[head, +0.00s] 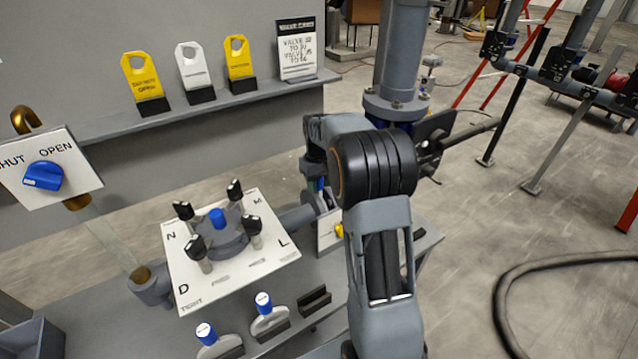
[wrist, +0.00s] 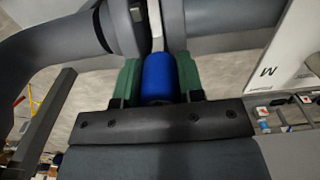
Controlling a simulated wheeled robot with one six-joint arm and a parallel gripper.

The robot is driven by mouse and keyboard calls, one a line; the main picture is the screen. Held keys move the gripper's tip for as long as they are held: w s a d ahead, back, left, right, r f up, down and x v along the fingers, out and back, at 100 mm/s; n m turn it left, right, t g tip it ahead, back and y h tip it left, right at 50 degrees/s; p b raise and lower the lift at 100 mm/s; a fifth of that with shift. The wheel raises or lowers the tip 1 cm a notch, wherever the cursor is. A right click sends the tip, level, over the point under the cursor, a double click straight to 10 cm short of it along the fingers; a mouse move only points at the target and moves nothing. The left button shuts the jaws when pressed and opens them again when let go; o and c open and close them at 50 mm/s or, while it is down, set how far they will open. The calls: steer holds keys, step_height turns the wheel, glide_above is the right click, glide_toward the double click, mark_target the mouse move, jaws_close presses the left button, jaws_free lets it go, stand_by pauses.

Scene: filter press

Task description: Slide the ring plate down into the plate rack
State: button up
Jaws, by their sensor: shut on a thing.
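In the wrist view my gripper (wrist: 159,65) has its two green-padded fingers shut on a blue cylindrical handle (wrist: 159,82). A thin pale metal stem (wrist: 156,22) runs up from this handle into the gap between two grey pipe ends. I take it for the ring plate; its ring is not visible. The plate rack shows there as black slots on the grey bench: one slot (head: 314,299) is empty. Two grey plates with blue handles, a middle one (head: 269,322) and a left one (head: 219,345), stand beside it.
A white panel (head: 188,278) with a valve hub and several black-knobbed handles stands left of my arm. A grey pipe with a flange (head: 396,105) rises behind the arm. Tags line a shelf (head: 210,105).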

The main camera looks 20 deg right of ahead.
steer(key=shift+r+p, duration=3.7)
steer(key=shift+r, duration=1.45)
steer(key=shift+r+p, duration=0.35)
steer(key=shift+r, duration=1)
steer(key=shift+s, duration=0.1)
